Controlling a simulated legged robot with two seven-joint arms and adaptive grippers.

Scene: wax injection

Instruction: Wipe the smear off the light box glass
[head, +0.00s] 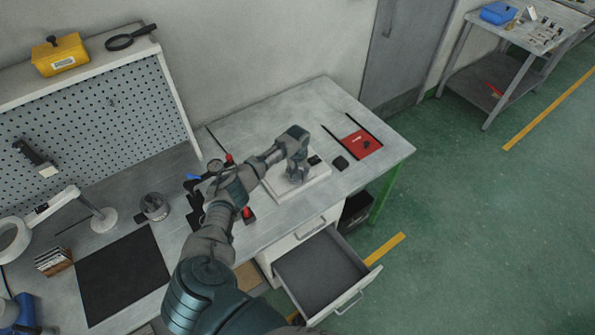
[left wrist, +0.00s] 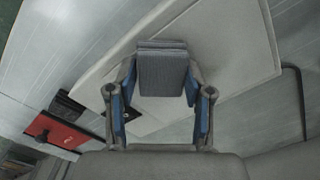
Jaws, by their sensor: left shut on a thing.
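The light box (head: 317,184) is a pale, flat slab on the grey workbench. In the left wrist view its pale top (left wrist: 225,50) fills much of the upper middle. My left gripper (head: 297,170) is over the light box, pointing down. In the left wrist view my left gripper (left wrist: 162,82) is shut on a grey block-like pad (left wrist: 162,62), held between its two blue-lined fingers. The pad is over the pale surface; I cannot tell whether it touches. I cannot make out a smear; the gripper and pad hide part of the surface. My right gripper is not in view.
A red item (head: 362,143) and a small black object (head: 340,163) lie right of the light box. An open drawer (head: 320,268) juts out below the bench's front. A dark mat (head: 122,273) and a metal pot (head: 154,206) are at the left.

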